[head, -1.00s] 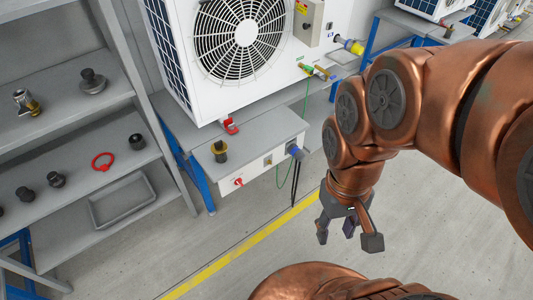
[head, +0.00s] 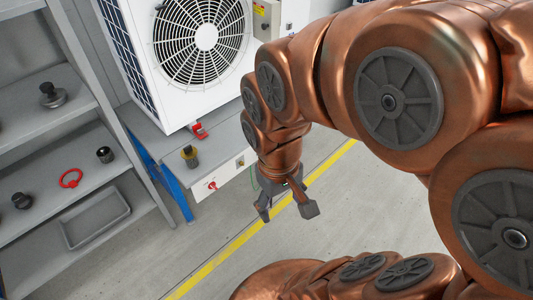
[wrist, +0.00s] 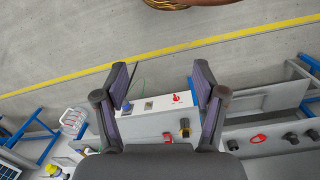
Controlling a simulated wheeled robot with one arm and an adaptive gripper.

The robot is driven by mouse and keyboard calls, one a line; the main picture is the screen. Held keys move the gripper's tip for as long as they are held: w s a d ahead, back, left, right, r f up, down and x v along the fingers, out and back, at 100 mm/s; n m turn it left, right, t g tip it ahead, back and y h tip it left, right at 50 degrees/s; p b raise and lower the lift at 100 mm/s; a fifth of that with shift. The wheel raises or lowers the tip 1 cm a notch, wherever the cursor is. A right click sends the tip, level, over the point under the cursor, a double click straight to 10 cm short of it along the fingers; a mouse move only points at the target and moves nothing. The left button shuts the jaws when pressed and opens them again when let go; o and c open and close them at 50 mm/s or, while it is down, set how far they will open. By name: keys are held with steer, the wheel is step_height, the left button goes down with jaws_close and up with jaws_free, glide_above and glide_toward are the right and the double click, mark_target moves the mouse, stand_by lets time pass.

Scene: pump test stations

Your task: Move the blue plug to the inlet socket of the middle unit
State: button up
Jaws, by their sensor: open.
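My gripper (head: 286,208) hangs open and empty above the floor in front of the grey-topped bench. In the wrist view its two fingers (wrist: 160,80) are spread wide with nothing between them. A blue plug (wrist: 127,106) shows small in the wrist view, at the left end of the bench's white front, close to the left finger. In the head view my arm hides it. A white fan unit (head: 170,100) stands on the bench (head: 160,140). I cannot tell which unit is the middle one, and its inlet socket is not clearly visible.
A yellow-and-black fitting (head: 190,156) stands on the bench, near a red valve (head: 199,131) and a red knob (head: 211,186). A grey shelf (head: 120,180) at left holds black fittings, a red ring (head: 71,178) and a tray (head: 95,217). The floor in front is clear.

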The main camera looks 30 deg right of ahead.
steer(key=w+d+f+t+h+b, duration=0.1)
steer(key=w+d+f+t+b, duration=0.2)
steer(key=w+d+f+b, duration=0.6)
steer(key=w+d+f+n+t+b, duration=0.1)
steer(key=w+d+f+t+b, duration=0.25)
steer(key=w+f, duration=0.65)
steer(key=w+d+f+t+h+b, duration=0.1)
steer(key=w+d+f+t+b, duration=0.35)
steer(key=w, duration=0.95)
steer(key=w+d+f+n+t+y+b, duration=0.1)
steer(key=w+d+f+y+b, duration=0.1)
steer(key=w+d+f+b, duration=0.25)
steer(key=w+d+f+t+y+b, duration=0.1)
steer(key=w+d+f+t+b, duration=0.1)
steer(key=d+f+b, duration=0.4)
steer(key=s+f+t+y+b, duration=0.3)
steer(key=f+b, duration=0.3)
steer(key=f, duration=0.3)
steer(key=shift+f+n+t+y, duration=0.15)
steer(key=shift+n+t+y, duration=0.2)
steer(key=shift+t, duration=0.35)
steer(key=shift+x, duration=4.5)
steer(key=shift+p, duration=0.9)
steer(key=shift+a+f, duration=0.1)
